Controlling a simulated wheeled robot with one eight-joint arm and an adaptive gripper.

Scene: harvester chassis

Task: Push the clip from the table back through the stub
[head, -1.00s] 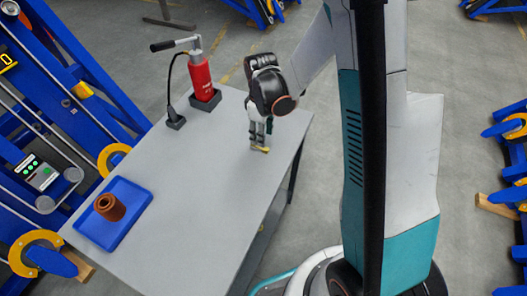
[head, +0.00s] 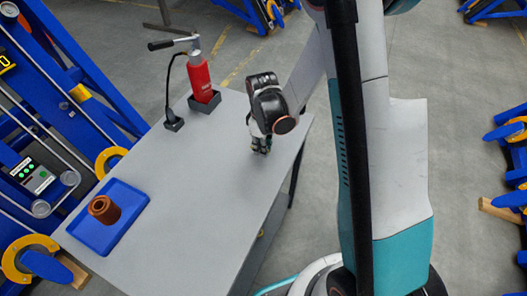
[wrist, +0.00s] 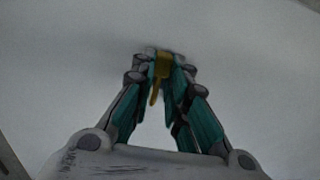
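The clip (wrist: 162,64) is a small yellow piece with a thin tail, seen in the wrist view between my fingertips. My gripper (wrist: 162,72) is closed around it, with a finger on each side. In the head view my gripper (head: 261,150) points down at the right side of the grey table (head: 190,225). The clip is hidden there by the fingers, and I cannot tell whether it touches the tabletop. I cannot single out the stub in either view.
A red pump bottle (head: 201,80) stands in a dark holder at the table's back. A blue tray (head: 90,232) with a brown bushing (head: 104,210) lies at the left. A blue frame (head: 50,110) stands beyond the table's left edge. The middle of the table is clear.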

